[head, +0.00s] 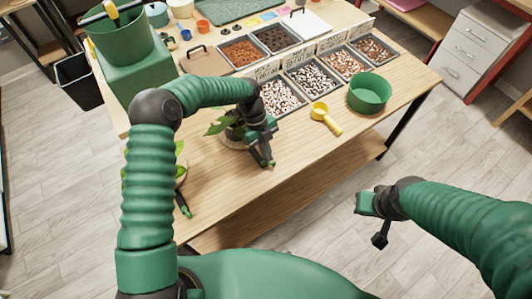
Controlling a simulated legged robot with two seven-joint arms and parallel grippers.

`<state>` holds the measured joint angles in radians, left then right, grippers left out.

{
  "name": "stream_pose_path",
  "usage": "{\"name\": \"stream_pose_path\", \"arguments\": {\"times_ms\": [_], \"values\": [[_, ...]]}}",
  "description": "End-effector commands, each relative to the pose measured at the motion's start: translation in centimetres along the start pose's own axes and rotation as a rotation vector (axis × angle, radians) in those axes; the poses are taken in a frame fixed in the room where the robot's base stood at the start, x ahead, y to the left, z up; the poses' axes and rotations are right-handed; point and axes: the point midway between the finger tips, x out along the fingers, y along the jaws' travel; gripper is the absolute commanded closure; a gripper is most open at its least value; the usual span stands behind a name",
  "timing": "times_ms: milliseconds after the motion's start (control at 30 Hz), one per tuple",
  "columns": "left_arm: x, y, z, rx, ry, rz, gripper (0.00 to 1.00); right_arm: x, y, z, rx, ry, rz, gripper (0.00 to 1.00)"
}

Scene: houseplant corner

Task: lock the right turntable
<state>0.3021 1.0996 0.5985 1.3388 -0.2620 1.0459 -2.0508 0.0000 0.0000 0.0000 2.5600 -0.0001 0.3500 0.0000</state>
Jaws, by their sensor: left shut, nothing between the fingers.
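A leafy plant (218,127) stands near the front left of the wooden table. A pale round base, which may be the right turntable (233,142), shows under it. My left gripper (268,164) is shut and empty, pointing down just right of this base; whether it touches it I cannot tell. The gripper and wrist hide part of the plant and base, and no lock can be made out. A second plant (180,172) is mostly hidden behind my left arm, with its base unclear. My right gripper (366,204) hangs over the floor beyond the table's front edge, its fingers unclear.
Trays of pebbles (313,78) and soil (240,51) fill the table's middle and back. A yellow scoop (325,118) and green bowl (369,92) lie to the right. A green bucket (122,40) stands back left. The front right tabletop is clear.

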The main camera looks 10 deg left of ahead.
Motion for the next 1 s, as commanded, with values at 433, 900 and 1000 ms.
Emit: {"name": "stream_pose_path", "arguments": {"times_ms": [433,900,1000], "values": [[0.2,0.1,-0.4,0.245,0.001,0.097,1.00,0.2,0.0,0.1,0.000,0.000,0.000,1.00],[-0.2,1.3,0.4,0.240,0.000,0.096,1.00,-0.3,0.0,-0.1,0.000,0.000,0.000,1.00],[-0.2,1.4,0.5,0.240,0.000,0.096,1.00,-0.3,0.0,-0.1,0.000,0.000,0.000,1.00]]}}
